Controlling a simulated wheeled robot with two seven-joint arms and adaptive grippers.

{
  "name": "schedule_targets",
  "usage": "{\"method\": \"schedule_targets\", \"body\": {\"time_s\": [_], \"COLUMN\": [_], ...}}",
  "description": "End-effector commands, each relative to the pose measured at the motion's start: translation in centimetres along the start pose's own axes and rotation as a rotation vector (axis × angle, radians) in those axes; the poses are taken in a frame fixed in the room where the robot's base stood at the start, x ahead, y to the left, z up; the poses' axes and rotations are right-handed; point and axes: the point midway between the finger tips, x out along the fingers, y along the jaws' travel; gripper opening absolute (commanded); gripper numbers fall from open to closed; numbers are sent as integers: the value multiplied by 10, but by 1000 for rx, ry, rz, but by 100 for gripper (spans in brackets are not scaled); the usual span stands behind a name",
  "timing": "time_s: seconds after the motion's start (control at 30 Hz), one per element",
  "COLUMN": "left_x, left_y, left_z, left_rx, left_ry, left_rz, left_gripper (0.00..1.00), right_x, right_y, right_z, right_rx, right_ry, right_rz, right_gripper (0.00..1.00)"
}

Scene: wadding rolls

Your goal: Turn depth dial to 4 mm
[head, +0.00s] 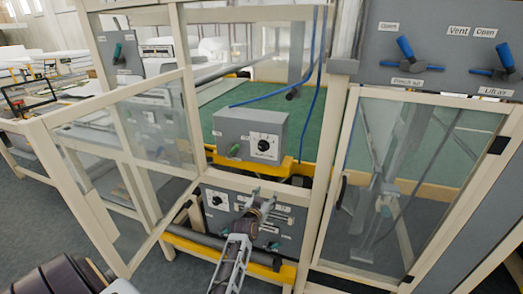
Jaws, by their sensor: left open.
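A grey control box (250,135) stands on a yellow rail in the middle of the head view. On its front is a black dial (264,146) on a white plate with marks around it. The plate's lettering is too small to read surely, and so is the pointer setting. A green switch (234,150) sits left of the dial. My left gripper (263,198) is open, below the box and in front of a lower grey panel, apart from the upper dial. My right gripper is not in view.
The lower panel (290,222) carries another dial (215,200) and is partly hidden by my left arm. An open glazed door (130,150) stands at left, a glazed frame (405,180) at right. Blue-handled valves (405,47) sit at upper right. Blue hoses (317,90) hang above the box.

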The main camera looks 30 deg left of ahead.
Motion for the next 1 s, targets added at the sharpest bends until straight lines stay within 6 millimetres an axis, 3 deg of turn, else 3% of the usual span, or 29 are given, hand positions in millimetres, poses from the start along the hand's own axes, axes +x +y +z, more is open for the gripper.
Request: {"method": "schedule_targets", "body": {"time_s": [0.1,0.33,0.53,1.0], "left_x": [-12,-39,-48,-48], "left_y": [-22,-52,-58,-58], "left_z": [-50,-121,-138,-140], "left_rx": [41,181,263,271], "left_ry": [71,166,184,185], "left_rz": [-34,-87,-102,-102], "left_gripper": [57,57,57,57], "right_x": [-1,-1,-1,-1], "right_y": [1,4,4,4], "right_z": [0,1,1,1], "right_rx": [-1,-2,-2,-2], "right_ry": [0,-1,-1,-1], "right_rz": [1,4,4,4], "right_gripper": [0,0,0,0]}}
